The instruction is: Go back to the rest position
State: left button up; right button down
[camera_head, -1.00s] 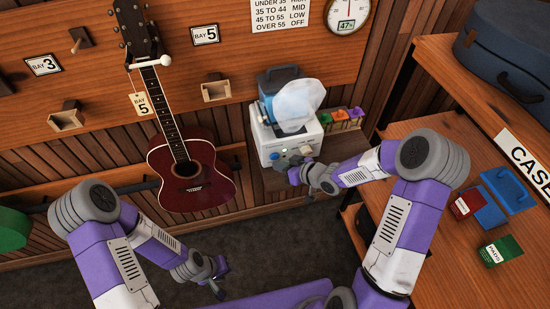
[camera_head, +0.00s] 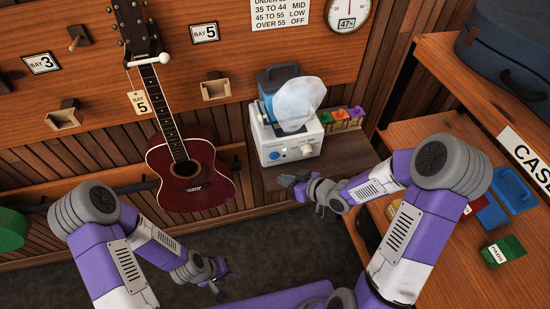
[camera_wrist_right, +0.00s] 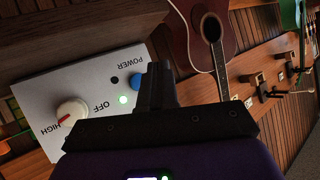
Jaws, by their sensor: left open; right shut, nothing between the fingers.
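My right gripper (camera_head: 288,181) is shut and empty, in the air in front of the shelf, below and apart from the white humidifier (camera_head: 289,144). In the right wrist view its closed fingers (camera_wrist_right: 157,86) show in front of the humidifier's panel (camera_wrist_right: 85,100), which has a white knob with a red pointer near OFF and HIGH, a blue button and a lit green light. My left gripper (camera_head: 215,286) hangs low over the dark floor at the lower left. It is small in the picture, and it is open.
A wooden counter (camera_head: 435,135) stands at the right with blue cases (camera_head: 515,188) and a green packet (camera_head: 502,250). The dark floor (camera_head: 285,240) between my arms is clear.

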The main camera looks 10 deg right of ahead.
jog(key=shift+s, duration=0.45)
jog(key=s+a+f+m+g+h+b, duration=0.1)
jog(key=s+f+m+g, duration=0.3)
jog(key=s+f, duration=0.5)
jog(key=s+a+f+m+g+h+b, duration=0.1)
jog(key=s+a+f+m+g+h, duration=0.1)
jog(key=s+f+g, duration=0.3)
jog(key=s+a+f+m, duration=0.1)
jog(key=s+f, duration=0.3)
jog(key=f, duration=0.3)
jog(key=shift+a+f+m+h, duration=0.3)
jog(key=shift+a+m+h, duration=0.1)
